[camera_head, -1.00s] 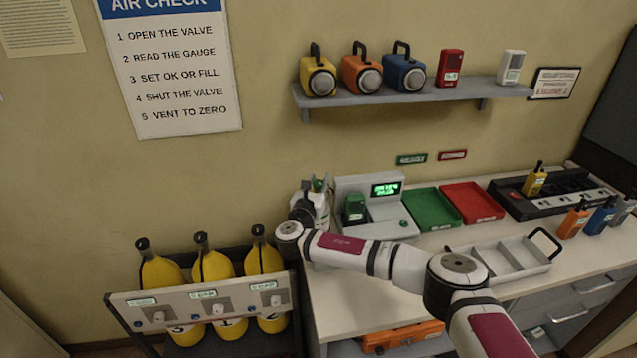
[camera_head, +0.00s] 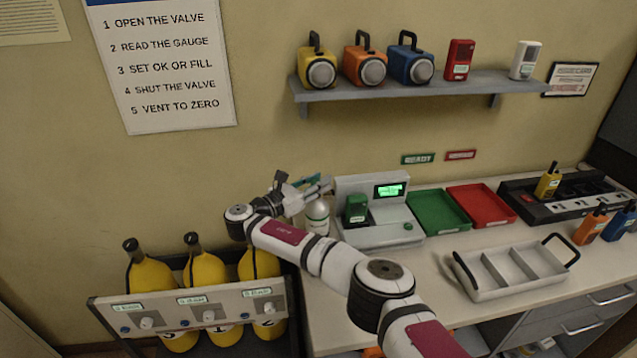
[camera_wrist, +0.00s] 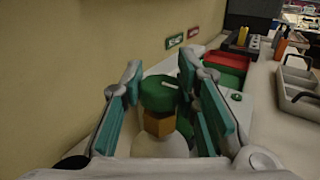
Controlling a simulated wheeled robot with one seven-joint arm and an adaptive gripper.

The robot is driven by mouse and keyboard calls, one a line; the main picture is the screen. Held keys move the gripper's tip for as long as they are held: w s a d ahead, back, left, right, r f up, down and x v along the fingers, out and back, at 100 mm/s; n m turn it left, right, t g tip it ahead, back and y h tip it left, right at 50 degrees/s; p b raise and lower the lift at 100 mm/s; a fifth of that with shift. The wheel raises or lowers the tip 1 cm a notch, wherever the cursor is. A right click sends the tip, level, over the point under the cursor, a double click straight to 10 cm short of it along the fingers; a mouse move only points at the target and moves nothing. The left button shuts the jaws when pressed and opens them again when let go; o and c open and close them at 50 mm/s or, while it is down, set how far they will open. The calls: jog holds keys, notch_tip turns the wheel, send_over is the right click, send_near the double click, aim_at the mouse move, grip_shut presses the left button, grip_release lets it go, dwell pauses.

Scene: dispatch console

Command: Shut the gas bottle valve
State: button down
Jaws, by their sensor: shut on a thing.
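The gas bottle (camera_head: 318,217) is white and stands upright on the desk, left of the grey console. Its valve is a round green knob (camera_wrist: 158,93) with a white mark on top, above a brass-coloured stem (camera_wrist: 158,124) in the wrist view. My gripper (camera_head: 318,186) reaches in from the left over the bottle's top. In the wrist view my gripper (camera_wrist: 165,98) has its teal-padded fingers on both sides of the green knob, shut on it. In the head view the fingers largely hide the knob.
The grey console (camera_head: 370,235) with a lit green display and a green device stands close right of the bottle. Green (camera_head: 437,212) and red (camera_head: 480,204) trays lie beyond it. Yellow cylinders (camera_head: 205,268) stand in a rack at lower left. The wall is close behind.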

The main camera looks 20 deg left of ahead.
dwell(0.3)
jog(key=c, duration=1.2)
grip_release()
jog(key=shift+v, duration=5.95)
